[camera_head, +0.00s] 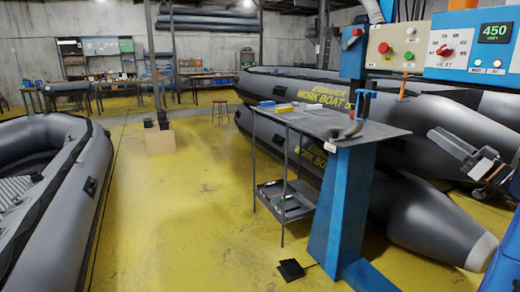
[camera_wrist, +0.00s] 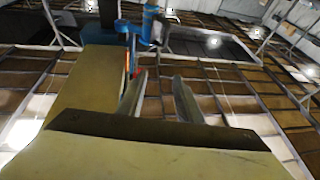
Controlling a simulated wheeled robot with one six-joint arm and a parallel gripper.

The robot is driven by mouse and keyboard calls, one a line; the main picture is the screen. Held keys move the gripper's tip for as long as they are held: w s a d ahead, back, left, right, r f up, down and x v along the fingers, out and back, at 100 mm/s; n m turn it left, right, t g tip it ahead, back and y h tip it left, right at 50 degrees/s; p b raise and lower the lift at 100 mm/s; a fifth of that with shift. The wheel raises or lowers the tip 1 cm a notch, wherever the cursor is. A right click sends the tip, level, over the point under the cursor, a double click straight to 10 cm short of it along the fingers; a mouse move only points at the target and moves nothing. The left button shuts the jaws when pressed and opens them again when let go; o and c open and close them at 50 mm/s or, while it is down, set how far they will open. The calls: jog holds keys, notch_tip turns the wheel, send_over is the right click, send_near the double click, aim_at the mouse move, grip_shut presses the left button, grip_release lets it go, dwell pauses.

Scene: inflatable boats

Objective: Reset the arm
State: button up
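In the head view, my gripper (camera_head: 462,153) is at the right edge. It is grey and black, raised beside the blue machine and in front of the grey boat, and points left. The rest of my arm is mostly out of that picture. In the wrist view, the two metal fingers of my gripper (camera_wrist: 159,78) stand apart with a gap between them. I see nothing held in the gap. The wrist camera looks steeply up, toward ceiling panels and beams.
A blue machine with a control panel (camera_head: 398,43) and metal worktop (camera_head: 350,128) stands close at right. A black foot pedal (camera_head: 291,269) lies on the floor. Inflatable boats lie at left (camera_head: 85,190) and right (camera_head: 425,205). A cardboard box (camera_head: 160,141) stands beyond clear yellow floor (camera_head: 185,225).

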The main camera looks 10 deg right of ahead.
jog(key=w+a+m+g+h, duration=0.1)
jog(key=w+a+m+h, duration=0.55)
jog(key=h, duration=0.85)
jog(key=s+a+f+g+y, duration=0.2)
jog(key=s+a+f+g, duration=0.4)
jog(key=s+a+f, duration=0.6)
jog(key=s+a+f+g+y, duration=0.2)
jog(key=s+a+f+g, duration=0.5)
jog(key=s+a+f, duration=0.6)
jog(key=s+f, duration=0.1)
jog(key=s, duration=0.6)
jog(key=shift+a+g, duration=0.3)
jog(key=shift+s+d+r+n, duration=0.1)
jog(key=shift+d+n, duration=0.05)
jog(key=shift+n, duration=0.1)
